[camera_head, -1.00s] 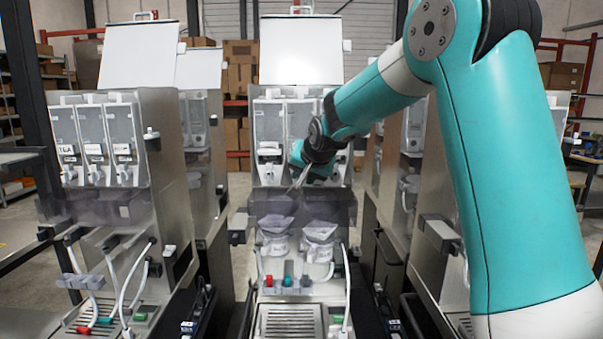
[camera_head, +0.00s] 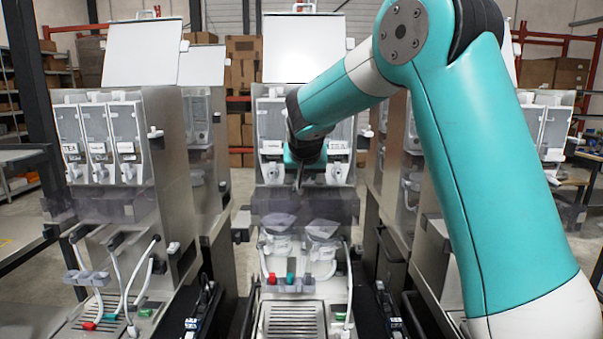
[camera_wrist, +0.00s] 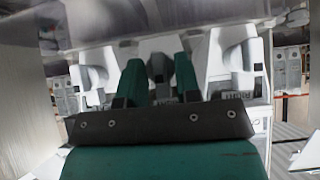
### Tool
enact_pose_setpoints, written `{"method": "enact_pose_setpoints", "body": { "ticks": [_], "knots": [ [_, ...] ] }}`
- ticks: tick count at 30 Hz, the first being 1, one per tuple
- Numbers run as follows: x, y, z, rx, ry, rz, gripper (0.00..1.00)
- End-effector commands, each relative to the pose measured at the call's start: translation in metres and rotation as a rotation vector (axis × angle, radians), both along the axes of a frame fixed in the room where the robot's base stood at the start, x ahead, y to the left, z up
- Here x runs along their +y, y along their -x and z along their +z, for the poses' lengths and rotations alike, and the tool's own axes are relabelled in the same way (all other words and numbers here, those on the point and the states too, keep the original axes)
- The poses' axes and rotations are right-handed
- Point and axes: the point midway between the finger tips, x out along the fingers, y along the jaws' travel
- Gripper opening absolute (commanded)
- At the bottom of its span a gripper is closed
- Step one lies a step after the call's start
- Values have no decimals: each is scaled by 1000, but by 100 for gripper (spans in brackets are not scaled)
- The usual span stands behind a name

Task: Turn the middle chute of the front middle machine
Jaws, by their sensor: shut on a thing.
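The front middle machine (camera_head: 255,205) stands upright in the centre of the head view, with clear canisters in a row and white chutes below them. Its left chute (camera_head: 271,172) and right chute (camera_head: 336,173) show on either side of my gripper (camera_head: 298,186). The middle chute is hidden there behind my gripper. In the wrist view the two teal fingers of my gripper (camera_wrist: 158,76) stand on either side of the white middle chute (camera_wrist: 158,45), shut on it. A neighbouring white chute (camera_wrist: 232,55) is close to the right finger.
Below the chutes are a smoky clear guard (camera_head: 280,203), white funnel bowls (camera_head: 322,231) and a drip grate (camera_head: 292,318). Another machine (camera_head: 175,190) stands to the left. More machines stand behind and to the right, partly covered by my arm. A gap separates the left and middle machines.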

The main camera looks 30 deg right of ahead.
Motion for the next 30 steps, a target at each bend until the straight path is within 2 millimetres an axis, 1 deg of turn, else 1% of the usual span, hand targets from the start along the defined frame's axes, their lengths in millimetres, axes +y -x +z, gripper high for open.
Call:
{"method": "enact_pose_setpoints", "body": {
  "ticks": [5, 6, 14, 17, 19, 23, 30],
  "knots": [
    [0, -1, 2, -5, 1, -1, 7],
    [0, -1, 2, -6, 0, 0, 38],
    [0, 0, 1, -2, 0, 0, 38],
    [2, 2, 3, -4, 0, 1, 38],
    [5, 7, 9, -5, 0, 0, 38],
    [16, 21, 26, -9, -1, 3, 38],
    [41, 58, 70, -10, -1, 4, 38]
  ]
}}
